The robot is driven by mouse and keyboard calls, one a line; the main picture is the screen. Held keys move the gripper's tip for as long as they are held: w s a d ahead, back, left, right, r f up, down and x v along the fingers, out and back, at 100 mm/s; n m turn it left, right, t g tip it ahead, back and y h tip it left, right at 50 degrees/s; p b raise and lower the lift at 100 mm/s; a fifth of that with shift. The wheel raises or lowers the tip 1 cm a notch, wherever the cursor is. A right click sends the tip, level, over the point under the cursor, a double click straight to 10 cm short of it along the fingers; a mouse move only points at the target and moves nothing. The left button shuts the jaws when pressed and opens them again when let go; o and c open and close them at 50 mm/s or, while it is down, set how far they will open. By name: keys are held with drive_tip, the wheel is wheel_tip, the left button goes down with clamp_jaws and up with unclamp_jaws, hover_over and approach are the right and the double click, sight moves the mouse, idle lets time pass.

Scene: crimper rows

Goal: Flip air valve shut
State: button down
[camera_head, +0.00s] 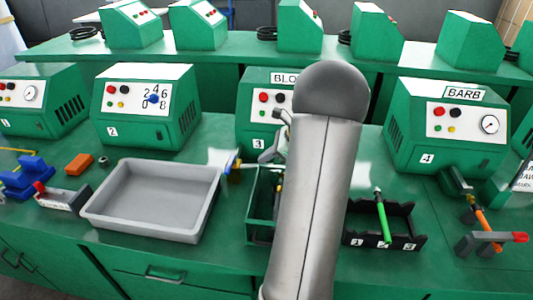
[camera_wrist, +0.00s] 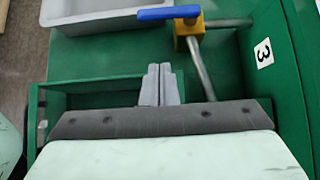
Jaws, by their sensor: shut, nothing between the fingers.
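The air valve has a brass-yellow body (camera_wrist: 187,32) and a blue lever handle (camera_wrist: 169,13), at the top of the wrist view. The lever points left from the body, roughly in line with the grey pipe on the right. In the head view the blue lever (camera_head: 233,161) shows at the front of station 3, left of my arm. My gripper (camera_wrist: 158,72) is shut and empty, its fingers apart from the valve and below it in the wrist view. In the head view my arm hides most of the gripper.
A grey tray (camera_head: 151,235) sits left of the valve. A green open box (camera_head: 259,207) stands close by, partly behind my arm. The station 3 machine (camera_head: 258,125) rises behind. A black rack (camera_head: 412,238) with a green-handled tool is to the right.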

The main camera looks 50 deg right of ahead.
sight(230, 166)
drive_tip(key=w+a+f+p, duration=0.1)
drive_tip(key=w+a+f, duration=0.3)
drive_tip(key=w+a, duration=0.1)
drive_tip(key=shift+w+f, duration=0.15)
drive_tip(key=shift+w, duration=0.7)
drive_tip(key=shift+m, duration=0.3)
